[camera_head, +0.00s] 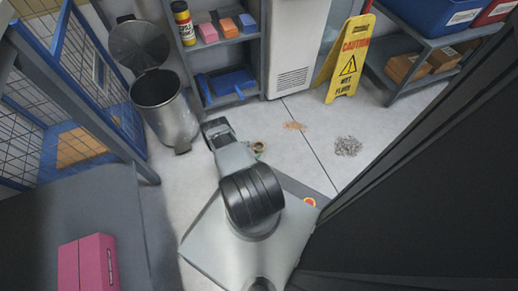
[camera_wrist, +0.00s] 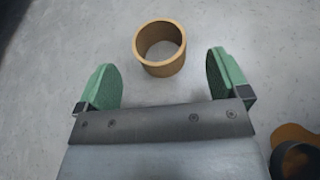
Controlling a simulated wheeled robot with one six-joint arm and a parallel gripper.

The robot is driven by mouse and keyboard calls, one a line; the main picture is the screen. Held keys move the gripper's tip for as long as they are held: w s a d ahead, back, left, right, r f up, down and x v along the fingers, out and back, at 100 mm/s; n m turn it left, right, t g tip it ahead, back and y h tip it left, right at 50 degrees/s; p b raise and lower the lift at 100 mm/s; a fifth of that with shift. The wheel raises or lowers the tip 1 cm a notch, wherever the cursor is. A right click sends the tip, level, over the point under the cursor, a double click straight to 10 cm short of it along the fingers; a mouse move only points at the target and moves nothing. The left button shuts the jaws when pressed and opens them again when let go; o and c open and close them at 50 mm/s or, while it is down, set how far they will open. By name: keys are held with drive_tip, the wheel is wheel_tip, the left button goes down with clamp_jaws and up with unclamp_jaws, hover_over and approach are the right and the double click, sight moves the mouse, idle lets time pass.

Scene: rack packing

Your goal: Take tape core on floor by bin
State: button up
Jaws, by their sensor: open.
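The tape core (camera_wrist: 163,68), a tan cardboard ring, stands on the grey floor in the wrist view, with its hollow opening facing up. My gripper (camera_wrist: 162,75) is open, its two green fingers apart on either side and nearer the camera than the core. The core is just ahead of the gap between the fingers, and nothing is held. In the head view my gripper (camera_head: 214,126) points down beside the metal bin (camera_head: 172,120), whose lid is open. I cannot make out the core there; the arm may hide it.
A small brownish item (camera_head: 258,147) lies on the floor right of my arm. A brown and dark object (camera_wrist: 296,158) shows at lower right in the wrist view. A grey shelf (camera_head: 228,98), a yellow wet floor sign (camera_head: 347,65) and a grey debris patch (camera_head: 348,146) are around.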

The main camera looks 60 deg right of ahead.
sight(263, 145)
drive_tip(key=b+x, duration=0.2)
drive_tip(key=x, duration=0.2)
drive_tip(key=shift+d+f, duration=0.1)
drive_tip(key=shift+s+d, duration=0.15)
drive_tip(key=shift+d, duration=0.3)
drive_tip(key=shift+c, duration=0.2)
drive_tip(key=c, duration=0.9)
drive_tip(key=shift+c, duration=0.2)
